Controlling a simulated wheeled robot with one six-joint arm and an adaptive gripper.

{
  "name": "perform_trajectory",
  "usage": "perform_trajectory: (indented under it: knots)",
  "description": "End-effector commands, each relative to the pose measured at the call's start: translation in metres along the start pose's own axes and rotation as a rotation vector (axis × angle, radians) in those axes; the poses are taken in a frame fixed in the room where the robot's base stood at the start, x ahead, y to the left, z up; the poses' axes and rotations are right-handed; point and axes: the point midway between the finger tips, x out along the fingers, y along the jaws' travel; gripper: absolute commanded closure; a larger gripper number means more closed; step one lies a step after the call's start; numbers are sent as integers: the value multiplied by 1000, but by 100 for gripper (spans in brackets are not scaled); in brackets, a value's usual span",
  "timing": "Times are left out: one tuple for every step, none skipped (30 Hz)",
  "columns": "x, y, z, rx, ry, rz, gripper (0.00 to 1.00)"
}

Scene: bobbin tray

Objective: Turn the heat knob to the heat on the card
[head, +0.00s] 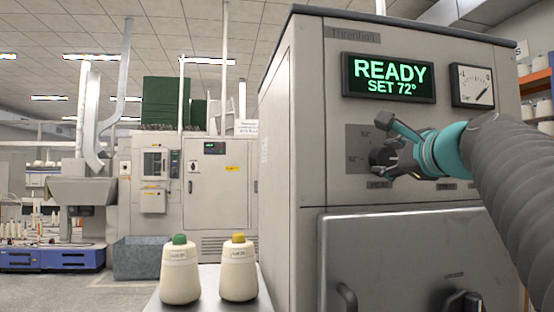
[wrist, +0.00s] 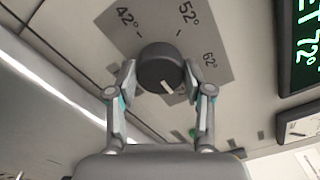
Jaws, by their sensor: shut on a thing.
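The dark round heat knob (wrist: 160,66) sits on a grey scale plate (wrist: 206,30) on the machine's front. My gripper (wrist: 160,80) is shut on the knob, one finger on each side in the wrist view. The knob's white pointer mark faces down and slightly right there, away from the visible 42°, 52° and 62° marks; the label it faces cannot be read. In the head view, my gripper (head: 390,148) covers much of the plate and knob. The green display (head: 388,78) reads READY, SET 72°. I cannot make out a heat card.
A dial gauge (head: 473,86) is right of the display. A large door (head: 400,262) with handles lies below the knob. Two thread cones, one green-topped (head: 180,275) and one yellow-topped (head: 238,272), stand on a pale surface at the machine's left.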

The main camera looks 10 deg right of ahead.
Motion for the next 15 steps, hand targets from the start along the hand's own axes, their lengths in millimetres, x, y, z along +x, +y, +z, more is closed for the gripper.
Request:
perform_trajectory:
  knots:
    - [0, 0, 0, 0, 0, 0, 84]
    - [0, 0, 0, 0, 0, 0, 84]
    - [0, 0, 0, 0, 0, 0, 84]
    - [0, 0, 0, 0, 0, 0, 84]
    - [0, 0, 0, 0, 0, 0, 84]
    - [0, 0, 0, -1, 0, 0, 84]
    - [0, 0, 0, -1, 0, 0, 84]
    - [0, 0, 0, -1, 0, 0, 42]
    - [0, 0, 0, -1, 0, 0, 32]
    - [0, 0, 0, -1, 0, 0, 24]
    - [0, 0, 0, -1, 0, 0, 24]
    - [0, 0, 0, -1, 0, 0, 24]
    - [0, 0, 0, -1, 0, 0, 24]
    - [0, 0, 0, -1, 0, 0, 24]
    - [0, 0, 0, -1, 0, 0, 24]
